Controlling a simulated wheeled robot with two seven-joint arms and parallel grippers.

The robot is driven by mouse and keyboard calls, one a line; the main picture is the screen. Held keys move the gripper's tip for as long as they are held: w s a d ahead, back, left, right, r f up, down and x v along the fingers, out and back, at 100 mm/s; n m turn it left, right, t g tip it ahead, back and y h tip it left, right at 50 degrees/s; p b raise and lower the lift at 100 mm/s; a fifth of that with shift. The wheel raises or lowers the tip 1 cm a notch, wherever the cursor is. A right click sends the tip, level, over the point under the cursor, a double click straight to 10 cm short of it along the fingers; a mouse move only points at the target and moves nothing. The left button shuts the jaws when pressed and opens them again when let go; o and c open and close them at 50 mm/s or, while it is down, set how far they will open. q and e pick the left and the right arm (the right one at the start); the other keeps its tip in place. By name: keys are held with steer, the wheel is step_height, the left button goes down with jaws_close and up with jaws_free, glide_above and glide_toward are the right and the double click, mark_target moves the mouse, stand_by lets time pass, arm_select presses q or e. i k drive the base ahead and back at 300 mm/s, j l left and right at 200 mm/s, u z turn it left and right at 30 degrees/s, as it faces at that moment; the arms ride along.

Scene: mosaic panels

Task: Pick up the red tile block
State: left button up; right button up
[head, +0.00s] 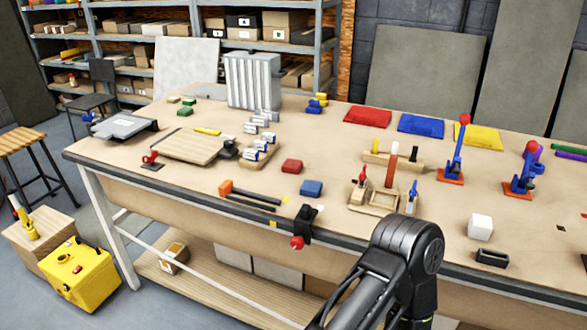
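A small red block (292,166) lies flat on the wooden workbench (240,185), near the middle of the bench. A blue block (311,189) of similar size lies just in front and to the right of it, apart from it. A larger flat red tile (368,117) lies at the back of the bench, beside a blue tile (420,125) and a yellow tile (477,137). A bent black arm of mine shows at the bottom, right of centre. Neither gripper is visible.
A clamp with a red knob (297,243) sits on the bench's front edge. Dark bars with an orange end (226,189) lie left of the blue block. A wooden frame with upright tools (375,195) stands right. A white cube (480,227) is further right.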

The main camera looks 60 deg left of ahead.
mark_target(291, 166)
steer(key=i, duration=1)
steer(key=u, duration=2.6)
